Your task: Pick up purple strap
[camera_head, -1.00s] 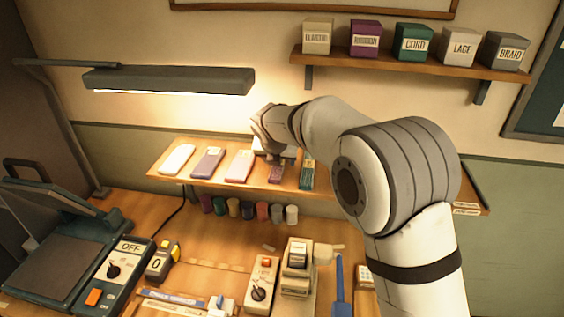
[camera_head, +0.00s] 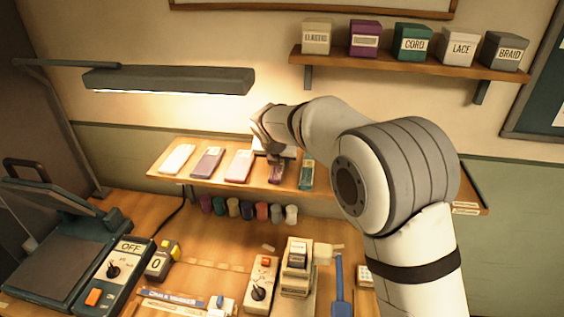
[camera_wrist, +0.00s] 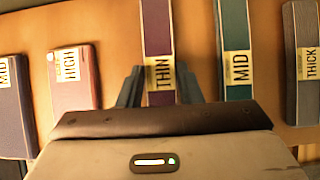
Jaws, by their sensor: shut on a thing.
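The purple strap (camera_wrist: 159,32) has a yellow label reading THIN. It lies lengthwise between the fingers of my gripper (camera_wrist: 159,88) in the wrist view. My gripper is shut on it, with a finger at each side near the label. In the head view the purple strap (camera_head: 275,175) shows below my gripper (camera_head: 276,158), on the tilted wooden shelf (camera_head: 226,182). My gripper hides its upper part there. I cannot tell whether the strap is clear of the shelf.
A teal strap (camera_wrist: 235,40) labelled MID lies close to the right, and a grey one (camera_wrist: 303,60) labelled THICK is beyond it. A pink strap (camera_wrist: 73,80) lies left. A lamp (camera_head: 168,80) hangs above the shelf's left side. Labelled boxes (camera_head: 413,43) stand on the upper shelf.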

